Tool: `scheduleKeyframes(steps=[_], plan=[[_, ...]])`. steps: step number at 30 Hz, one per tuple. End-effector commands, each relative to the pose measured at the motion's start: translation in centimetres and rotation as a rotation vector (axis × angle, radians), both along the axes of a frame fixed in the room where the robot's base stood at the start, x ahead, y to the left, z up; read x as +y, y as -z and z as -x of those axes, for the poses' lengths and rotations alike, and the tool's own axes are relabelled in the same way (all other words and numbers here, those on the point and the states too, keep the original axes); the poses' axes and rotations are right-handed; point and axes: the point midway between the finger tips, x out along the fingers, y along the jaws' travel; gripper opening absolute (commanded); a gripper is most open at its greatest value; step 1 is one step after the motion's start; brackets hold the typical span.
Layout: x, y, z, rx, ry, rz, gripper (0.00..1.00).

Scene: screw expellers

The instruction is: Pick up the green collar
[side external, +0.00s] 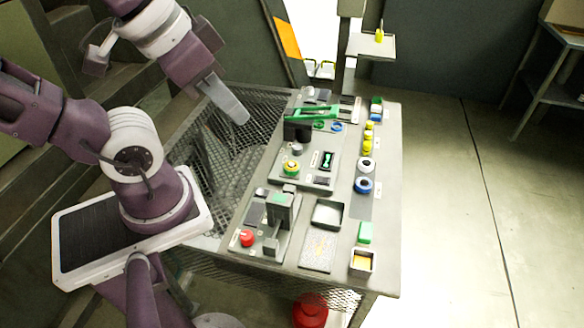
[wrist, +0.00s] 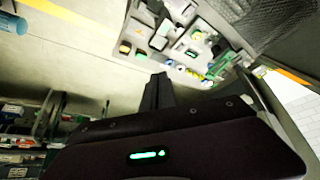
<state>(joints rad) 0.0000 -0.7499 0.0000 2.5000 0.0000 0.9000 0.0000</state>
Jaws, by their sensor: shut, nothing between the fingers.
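A small green ring (side external: 319,125), which looks like the green collar, lies at the back of the workbench (side external: 392,200), beside a blue ring (side external: 337,127). A green bar (side external: 318,112) lies just behind it and partly over it. The ring is too small to tell for certain in the wrist view.
The bench also holds yellow pieces (side external: 369,135), a white ring (side external: 366,164), a blue-and-white ring (side external: 363,185), a green block (side external: 365,232), an open dark tray (side external: 327,214) and a grey press (side external: 280,210) with a red knob. A mesh surface (side external: 215,150) borders its left side.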

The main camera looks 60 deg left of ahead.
Motion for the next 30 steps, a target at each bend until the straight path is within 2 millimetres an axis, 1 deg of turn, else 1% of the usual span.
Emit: scheduleKeyframes(steps=[1,2,3,5,9,10,17,20,23,26,27,29,30], plan=[[0.0,0.0,0.0,0.000,0.000,0.000,0.12],[0.0,0.0,0.0,0.000,0.000,0.000,0.18],[0.0,0.0,0.0,0.000,0.000,0.000,0.26],[0.0,0.0,0.0,0.000,0.000,0.000,0.37],[0.0,0.0,0.0,0.000,0.000,0.000,0.65],[0.0,0.0,0.0,0.000,0.000,0.000,0.66],[0.0,0.0,0.0,0.000,0.000,0.000,0.66],[0.1,0.1,-0.6,0.044,-0.032,0.025,0.66],[0.3,0.7,-2.8,0.199,-0.155,0.133,0.66],[1.4,2.1,-6.5,0.399,-0.346,0.311,0.66],[2.1,2.8,-8.2,0.471,-0.428,0.390,0.66],[3.7,4.3,-10.5,0.572,-0.548,0.512,0.66],[4.9,5.5,-12.1,0.632,-0.630,0.597,0.66]])
